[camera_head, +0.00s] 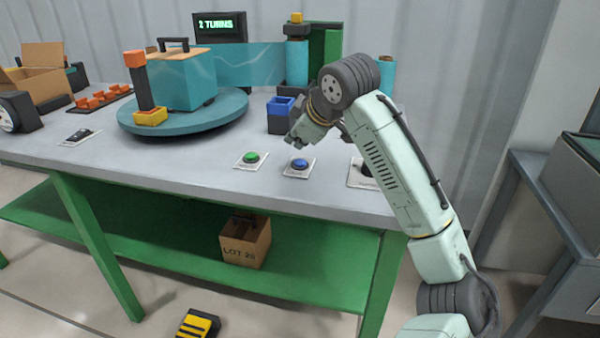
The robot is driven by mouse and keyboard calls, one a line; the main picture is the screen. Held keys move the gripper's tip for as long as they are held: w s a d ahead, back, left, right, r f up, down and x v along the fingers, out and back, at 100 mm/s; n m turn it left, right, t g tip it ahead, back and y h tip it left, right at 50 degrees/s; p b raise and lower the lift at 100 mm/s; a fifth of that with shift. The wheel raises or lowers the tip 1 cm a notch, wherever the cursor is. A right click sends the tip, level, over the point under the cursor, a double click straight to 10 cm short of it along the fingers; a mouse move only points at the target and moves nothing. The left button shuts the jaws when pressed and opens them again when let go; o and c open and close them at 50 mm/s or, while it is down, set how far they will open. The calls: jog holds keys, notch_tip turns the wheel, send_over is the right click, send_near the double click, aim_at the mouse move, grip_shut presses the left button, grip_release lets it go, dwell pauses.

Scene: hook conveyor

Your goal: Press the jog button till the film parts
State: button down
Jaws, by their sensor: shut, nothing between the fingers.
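Two push buttons sit on pale plates along the table's front edge: a green button (250,157) and a blue button (299,164). A third plate with a dark control (365,170) is partly hidden behind my arm. I cannot read which one is the jog button. My gripper (297,139) is shut and empty, apart from and above the blue button. Teal film (245,64) stretches unbroken from the wrapped load (180,82) on the turntable to the film roll (297,62) at the back.
A round blue turntable (183,121) carries the load, a dark post with an orange top (136,70) and a yellow block (151,117). A display (220,25) reads "2 TURNS". A blue and dark container (281,112) stands beside my gripper. An orange-pegged rack (100,98) is at left.

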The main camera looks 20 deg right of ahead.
aim_at(297, 162)
jog(key=shift+f, duration=0.85)
jog(key=shift+f+b, duration=0.15)
jog(key=shift+b, duration=0.15)
dwell(0.5)
jog(key=shift+f, duration=0.3)
jog(key=shift+f+b, duration=0.3)
jog(key=shift+f, duration=0.15)
dwell(0.6)
dwell(0.3)
jog(key=shift+r+p, duration=0.8)
jog(key=shift+r, duration=0.05)
notch_tip(297, 162, up, 5)
jog(key=p, duration=0.4)
jog(key=shift+r, duration=0.1)
